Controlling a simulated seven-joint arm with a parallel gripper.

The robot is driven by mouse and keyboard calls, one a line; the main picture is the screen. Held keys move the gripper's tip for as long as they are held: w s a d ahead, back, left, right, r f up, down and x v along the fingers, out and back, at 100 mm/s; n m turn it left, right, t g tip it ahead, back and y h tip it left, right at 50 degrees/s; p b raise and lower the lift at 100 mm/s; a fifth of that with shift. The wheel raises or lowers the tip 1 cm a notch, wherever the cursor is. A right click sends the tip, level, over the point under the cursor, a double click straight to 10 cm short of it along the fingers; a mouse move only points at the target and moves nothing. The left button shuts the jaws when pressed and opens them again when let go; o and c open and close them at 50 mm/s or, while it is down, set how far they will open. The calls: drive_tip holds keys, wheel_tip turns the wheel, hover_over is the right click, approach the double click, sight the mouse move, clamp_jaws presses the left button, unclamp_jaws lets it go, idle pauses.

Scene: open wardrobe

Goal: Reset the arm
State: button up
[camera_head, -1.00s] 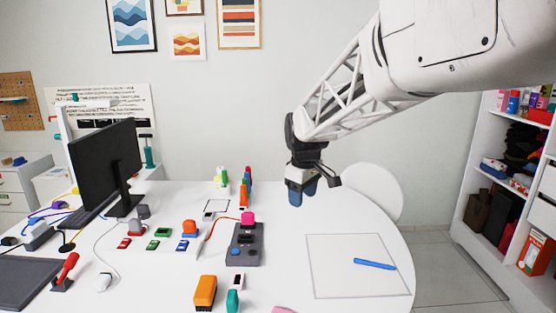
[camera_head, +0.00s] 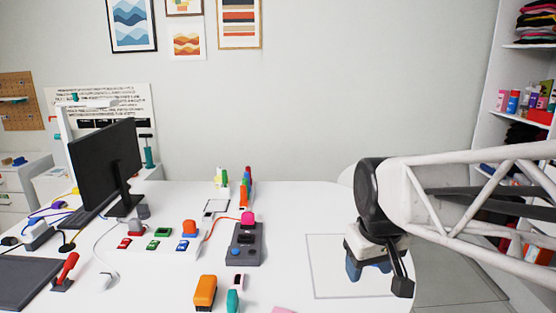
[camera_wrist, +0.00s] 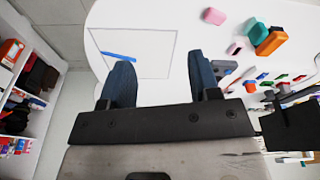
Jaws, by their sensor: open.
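My gripper (camera_head: 366,270) hangs over the right part of the white table (camera_head: 285,200), in front of the square outline (camera_head: 322,270) drawn there. Its dark blue fingers also show in the wrist view (camera_wrist: 155,82), spread apart with nothing between them. A blue stick (camera_wrist: 118,55) lies inside the square outline in the wrist view. In the head view my gripper and arm hide most of the stick.
A grey box with a pink button (camera_head: 246,243), an orange block (camera_head: 205,292) and a teal block (camera_head: 232,301) stand mid-table. A monitor (camera_head: 105,165) stands at the left. Open shelves (camera_head: 522,90) stand at the right. The table's back right is clear.

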drive_tip(key=s+d+f+m, duration=0.2)
drive_tip(key=s+f, duration=0.2)
drive_tip(key=s, duration=0.6)
drive_tip(key=shift+m, duration=0.4)
